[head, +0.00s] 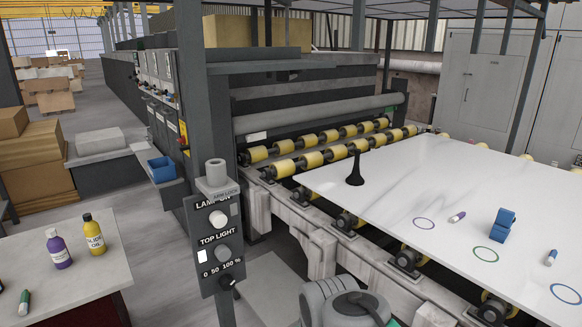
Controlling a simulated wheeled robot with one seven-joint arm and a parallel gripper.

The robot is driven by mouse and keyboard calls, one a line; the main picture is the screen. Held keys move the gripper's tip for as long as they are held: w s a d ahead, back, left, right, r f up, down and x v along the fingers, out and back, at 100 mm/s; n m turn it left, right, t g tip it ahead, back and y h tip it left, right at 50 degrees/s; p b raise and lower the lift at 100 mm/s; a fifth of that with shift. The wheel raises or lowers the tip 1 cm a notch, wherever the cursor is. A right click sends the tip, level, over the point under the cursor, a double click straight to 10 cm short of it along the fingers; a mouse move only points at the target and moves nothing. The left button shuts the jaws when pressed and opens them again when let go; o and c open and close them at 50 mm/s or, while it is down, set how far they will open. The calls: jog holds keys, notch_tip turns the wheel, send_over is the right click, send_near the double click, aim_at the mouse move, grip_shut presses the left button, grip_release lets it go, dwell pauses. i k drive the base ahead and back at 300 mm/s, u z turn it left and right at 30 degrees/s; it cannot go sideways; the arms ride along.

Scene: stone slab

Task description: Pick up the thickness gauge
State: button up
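A small blue blocky object (503,224) stands on the white slab (400,185), toward its right side. It looks like two stacked parts with a notch between them and may be the thickness gauge, but I cannot tell for sure. A black upright piece (355,168) with a flared base and a thin stem stands near the slab's left edge. Nothing is touching the blue object. Grey rounded links of my own arm show at the bottom centre, well to the left of it. My gripper is not in view.
Colored rings are marked on the slab, with a purple-and-white marker (457,217) and a blue-and-white marker (551,257). Yellow rollers (285,169) run beneath and behind. A control post (215,240) stands left of the slab. Bottles (93,235) stand on a side table.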

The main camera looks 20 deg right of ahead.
aim_at(504, 219)
jog(key=z, duration=0.85)
jog(key=i, duration=1)
jog(key=z, duration=0.9)
jog(key=i, duration=0.9)
jog(key=z, duration=0.15)
